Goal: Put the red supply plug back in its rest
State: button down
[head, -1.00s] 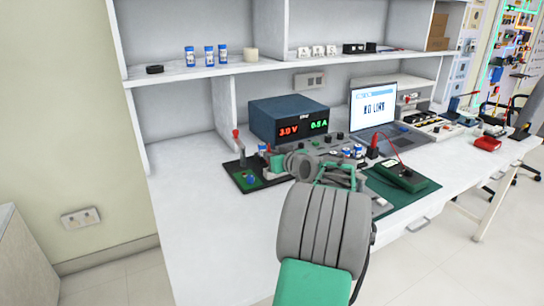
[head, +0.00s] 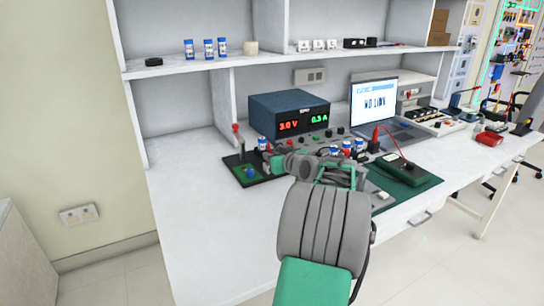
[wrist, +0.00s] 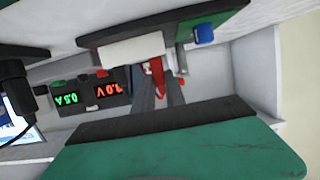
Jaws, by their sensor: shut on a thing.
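My gripper (wrist: 160,90) is shut on a red plug (wrist: 157,74) in the wrist view, which looks upside down. Much of the plug is hidden between the fingers. In the head view my gripper (head: 272,157) is at the right edge of a dark board (head: 242,179), in front of the blue power supply (head: 288,115); the plug cannot be made out there. A grey post with a red top (head: 236,128) stands on the board, left of my gripper. I cannot tell which part is the plug's rest.
Blue-and-white cans (head: 334,148) stand right of my gripper. A red plug with a red lead (head: 376,136) stands by a dark green meter (head: 405,172) on a green mat. A laptop (head: 375,105) is behind. The white bench's front left is clear.

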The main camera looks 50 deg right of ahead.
jog(key=shift+f+b, duration=0.45)
jog(key=shift+f, duration=0.15)
jog(key=c, duration=1.3)
grip_release()
jog(key=p+v, duration=0.1)
jog(key=v, duration=0.7)
jog(key=shift+d, duration=0.1)
jog(key=shift+w, duration=0.1)
